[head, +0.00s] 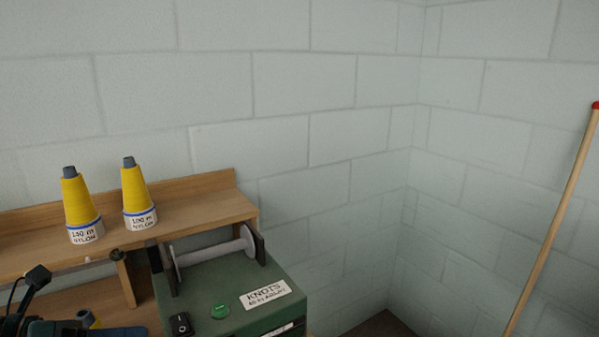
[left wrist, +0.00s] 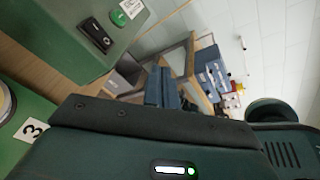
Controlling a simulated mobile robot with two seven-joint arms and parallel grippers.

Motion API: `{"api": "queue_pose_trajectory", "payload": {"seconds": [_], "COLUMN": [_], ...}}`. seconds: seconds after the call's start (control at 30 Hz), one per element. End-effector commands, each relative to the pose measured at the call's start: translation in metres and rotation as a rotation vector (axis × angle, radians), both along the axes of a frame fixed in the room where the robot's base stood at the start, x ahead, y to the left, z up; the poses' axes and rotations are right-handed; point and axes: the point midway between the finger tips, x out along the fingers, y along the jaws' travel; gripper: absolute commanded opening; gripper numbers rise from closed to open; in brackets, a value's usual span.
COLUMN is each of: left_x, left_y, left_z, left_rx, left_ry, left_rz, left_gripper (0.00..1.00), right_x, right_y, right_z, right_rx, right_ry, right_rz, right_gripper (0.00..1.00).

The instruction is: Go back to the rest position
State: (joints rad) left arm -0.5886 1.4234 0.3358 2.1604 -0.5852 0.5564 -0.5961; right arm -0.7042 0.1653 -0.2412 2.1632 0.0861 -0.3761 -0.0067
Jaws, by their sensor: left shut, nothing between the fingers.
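My left gripper (head: 37,279) shows as dark parts at the lower left edge of the head view, partly cut off by the frame. It is shut and I see nothing held in it. It is beside the wooden bench, left of the green machine (head: 228,290). In the left wrist view, a large dark housing with a small lit indicator fills the bottom. My right gripper is in neither view.
Two yellow thread cones (head: 78,200) stand on the wooden shelf (head: 190,207). The green machine has a white roller (head: 212,249), a black switch (head: 181,323) and a KNOTS label. A wooden pole (head: 555,225) leans at the right. Pale block walls meet in a corner.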

Motion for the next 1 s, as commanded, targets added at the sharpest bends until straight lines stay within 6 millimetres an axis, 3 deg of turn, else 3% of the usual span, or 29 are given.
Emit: {"api": "queue_pose_trajectory", "payload": {"seconds": [0.07, 0.2, 0.37, 0.5, 0.63, 0.8, 1.0], "left_x": [0.007, 0.010, -0.008, -0.037, -0.062, -0.084, -0.090], "left_y": [0.017, 0.041, 0.045, 0.014, -0.032, -0.083, -0.098], "left_z": [-0.011, -0.052, -0.119, -0.178, -0.212, -0.232, -0.237], "left_rx": [-0.219, -0.591, -1.004, -1.334, -1.554, -1.713, -1.749], "left_ry": [0.133, 0.395, 0.738, 1.070, 1.345, 1.596, 1.671], "left_rz": [0.208, 0.548, 0.898, 1.153, 1.310, 1.421, 1.448], "left_gripper": [0.00, 0.00, 0.00, 0.00, 0.00, 0.00, 0.00], "right_x": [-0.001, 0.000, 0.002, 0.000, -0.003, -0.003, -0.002], "right_y": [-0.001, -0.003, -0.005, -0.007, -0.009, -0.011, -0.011], "right_z": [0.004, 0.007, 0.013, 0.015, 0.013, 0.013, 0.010], "right_rx": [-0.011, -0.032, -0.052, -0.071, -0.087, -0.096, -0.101], "right_ry": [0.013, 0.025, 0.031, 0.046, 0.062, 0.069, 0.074], "right_rz": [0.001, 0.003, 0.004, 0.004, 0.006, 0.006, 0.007], "right_gripper": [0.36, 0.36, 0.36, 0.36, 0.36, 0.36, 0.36]}}
